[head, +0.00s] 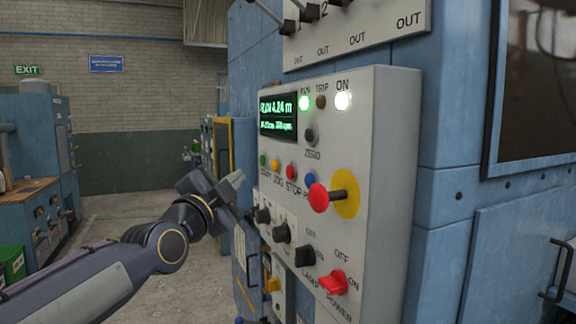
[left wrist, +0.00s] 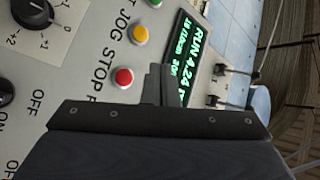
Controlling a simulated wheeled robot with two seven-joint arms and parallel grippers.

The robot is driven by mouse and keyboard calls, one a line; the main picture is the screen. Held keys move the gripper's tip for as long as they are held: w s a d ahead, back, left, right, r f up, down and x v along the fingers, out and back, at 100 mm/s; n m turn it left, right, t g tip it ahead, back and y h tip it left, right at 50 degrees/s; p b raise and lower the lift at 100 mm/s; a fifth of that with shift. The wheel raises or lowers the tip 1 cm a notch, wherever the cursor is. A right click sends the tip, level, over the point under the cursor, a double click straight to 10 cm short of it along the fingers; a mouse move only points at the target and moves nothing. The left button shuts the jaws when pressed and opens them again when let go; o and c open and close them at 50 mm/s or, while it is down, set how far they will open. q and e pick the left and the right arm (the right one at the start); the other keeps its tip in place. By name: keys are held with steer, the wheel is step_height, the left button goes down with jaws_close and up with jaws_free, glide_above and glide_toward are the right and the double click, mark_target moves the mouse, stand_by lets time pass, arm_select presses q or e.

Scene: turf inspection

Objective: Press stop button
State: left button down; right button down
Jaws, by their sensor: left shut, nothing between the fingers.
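The control box (head: 385,150) has a row of small round buttons. The red stop button (head: 290,171) sits above the word STOP, and it also shows in the left wrist view (left wrist: 122,78). My left gripper (head: 238,179) is shut and empty, just left of the panel. In the left wrist view its fingertips (left wrist: 157,84) appear beside the red button, between it and the green display (left wrist: 187,58). I see no contact with the button. My right gripper is not in view.
A yellow button (head: 274,164) and a blue button (head: 310,180) flank the stop button. A large red mushroom knob (head: 319,197) sticks out on a yellow disc (head: 347,194). Black knobs (head: 281,234) and a red power switch (head: 333,283) lie below. Floor to the left is open.

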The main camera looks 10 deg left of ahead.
mark_target(291, 172)
arm_select(q)
steer(key=w+d+p, duration=0.4)
steer(key=d+p, duration=0.2)
steer(key=shift+w+d, duration=0.1)
stand_by(2.0)
steer(key=shift+w+d+p, duration=0.25)
steer(key=shift+d+p, duration=0.15)
steer(key=shift+p, duration=0.15)
steer(key=shift+w+d+p, duration=0.3)
steer(key=shift+d+p, duration=0.1)
stand_by(0.7)
stand_by(0.3)
steer(key=shift+s+a+b, duration=0.55)
steer(key=shift+a, duration=0.2)
